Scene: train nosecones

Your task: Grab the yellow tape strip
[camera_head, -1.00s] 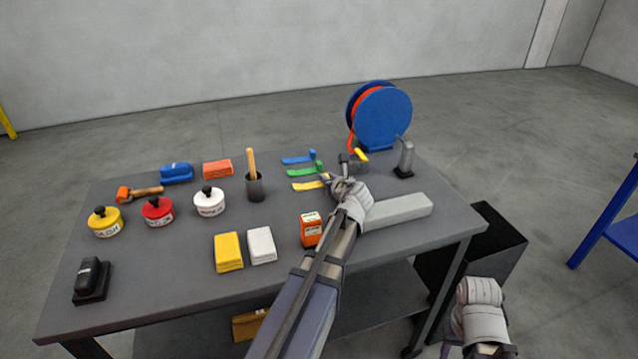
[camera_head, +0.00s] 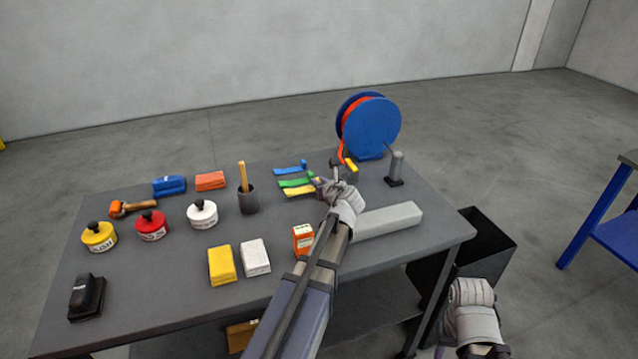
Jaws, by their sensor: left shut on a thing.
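The yellow tape strip (camera_head: 298,191) is at the far middle of the grey table, just in front of the green strip (camera_head: 296,183). My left gripper (camera_head: 322,187) reaches in over the table and is shut on the right end of the yellow strip. The fingers partly hide that end. The strip looks slightly raised, but I cannot tell how far it is off the table. My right gripper (camera_head: 472,300) is low at the right, off the table's front right side; its fingertips are not clear.
A blue strip (camera_head: 290,169) lies behind the green one. A blue reel (camera_head: 370,126) and a grey cylinder (camera_head: 396,169) stand beyond my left gripper. An orange box (camera_head: 303,240) and a grey bar (camera_head: 388,220) are close to my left arm. A black bin (camera_head: 487,238) stands right of the table.

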